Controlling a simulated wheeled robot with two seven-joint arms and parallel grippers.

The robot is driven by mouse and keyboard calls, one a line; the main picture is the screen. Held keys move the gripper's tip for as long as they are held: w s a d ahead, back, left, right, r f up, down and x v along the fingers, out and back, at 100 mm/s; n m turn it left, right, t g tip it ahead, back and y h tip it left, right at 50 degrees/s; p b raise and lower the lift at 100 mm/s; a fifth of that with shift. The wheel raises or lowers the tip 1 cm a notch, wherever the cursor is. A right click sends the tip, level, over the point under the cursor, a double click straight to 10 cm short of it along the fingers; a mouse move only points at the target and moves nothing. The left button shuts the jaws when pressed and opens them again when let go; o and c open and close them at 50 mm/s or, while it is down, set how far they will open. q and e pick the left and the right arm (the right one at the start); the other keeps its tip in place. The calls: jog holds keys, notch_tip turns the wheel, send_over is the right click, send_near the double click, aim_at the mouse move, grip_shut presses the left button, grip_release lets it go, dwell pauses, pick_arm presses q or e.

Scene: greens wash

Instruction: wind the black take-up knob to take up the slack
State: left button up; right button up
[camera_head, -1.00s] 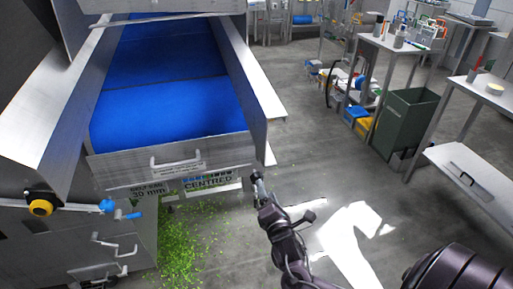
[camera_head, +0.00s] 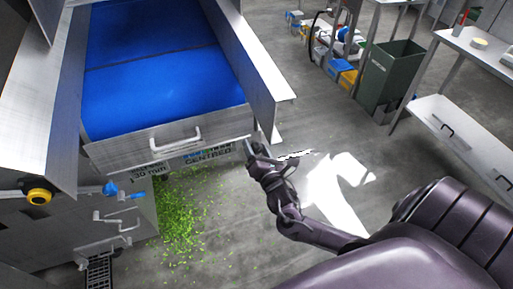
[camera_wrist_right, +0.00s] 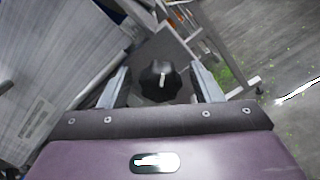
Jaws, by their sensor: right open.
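The black take-up knob (camera_wrist_right: 160,80) is a lobed knob with a pale mark on its face, seen in the right wrist view. My right gripper (camera_wrist_right: 163,76) is open, with one finger on each side of the knob and dark gaps showing between. I cannot tell how deep the fingers reach along it. In the head view my right gripper (camera_head: 254,148) is at the front right corner of the conveyor, and the knob cannot be made out there. The blue belt (camera_head: 150,95) lies in the metal conveyor frame. My left gripper is not in view.
The conveyor's side rail (camera_head: 262,70) stands close by the right gripper. A blue-handled crank (camera_head: 125,192) and a yellow knob (camera_head: 38,196) are at the left. Green scraps (camera_head: 180,220) litter the floor. A green bin (camera_head: 390,75) and a bench (camera_head: 470,150) stand right.

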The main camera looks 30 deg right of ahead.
jog(key=shift+c, duration=0.2)
jog(key=c, duration=0.9)
jog(key=shift+c, duration=0.2)
jog(key=shift+m, duration=0.3)
